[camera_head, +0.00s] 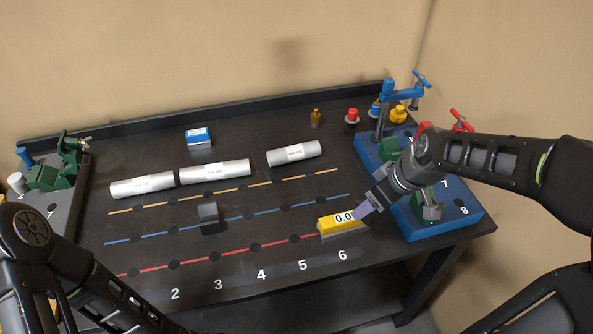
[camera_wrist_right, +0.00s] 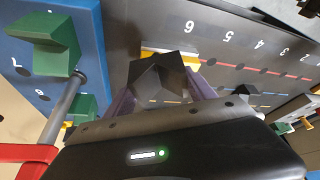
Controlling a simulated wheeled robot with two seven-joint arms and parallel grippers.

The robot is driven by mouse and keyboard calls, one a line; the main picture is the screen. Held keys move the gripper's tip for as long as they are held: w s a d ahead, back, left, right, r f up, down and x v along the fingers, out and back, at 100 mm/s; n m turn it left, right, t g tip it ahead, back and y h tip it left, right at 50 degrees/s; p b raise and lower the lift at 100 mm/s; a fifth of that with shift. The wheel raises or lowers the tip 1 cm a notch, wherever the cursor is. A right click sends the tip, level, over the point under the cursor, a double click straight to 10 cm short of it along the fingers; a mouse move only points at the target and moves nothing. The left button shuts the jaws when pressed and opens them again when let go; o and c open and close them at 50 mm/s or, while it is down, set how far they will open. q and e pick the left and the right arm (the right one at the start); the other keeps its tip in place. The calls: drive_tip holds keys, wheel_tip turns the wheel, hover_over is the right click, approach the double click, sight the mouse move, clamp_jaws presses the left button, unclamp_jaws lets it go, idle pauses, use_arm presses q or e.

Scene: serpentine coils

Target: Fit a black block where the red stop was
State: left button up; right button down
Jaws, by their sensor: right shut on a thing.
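My right gripper (camera_head: 366,208) is low over the table's right part, beside the yellow display box (camera_head: 340,222). In the right wrist view its purple fingers (camera_wrist_right: 160,88) are shut on a black block (camera_wrist_right: 158,76). In the head view that held block is hidden. A second black block (camera_head: 209,218) stands on the blue line, left of the middle; it also shows in the right wrist view (camera_wrist_right: 246,90). I see no stop that I can clearly call the red stop. My left arm shows at the lower left, but its gripper is out of view.
A blue plate (camera_head: 465,222) with green blocks and clamps stands at the right. White rolls (camera_head: 215,171) lie behind the lines.

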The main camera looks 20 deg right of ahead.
use_arm(q)
wheel_tip(320, 180, up, 3)
drive_tip(key=p, duration=0.2)
drive_tip(key=shift+s+a+p, duration=0.15)
drive_tip(key=shift+p, duration=0.15)
use_arm(e)
drive_tip(key=w+a+r+m+h, duration=0.1)
drive_tip(key=w+a+m, duration=0.3)
drive_tip(key=w+a, duration=0.6)
drive_tip(key=shift+w+a+r+m+h, duration=0.2)
drive_tip(key=shift+a+r+m+h, duration=0.25)
drive_tip(key=shift+r, duration=0.1)
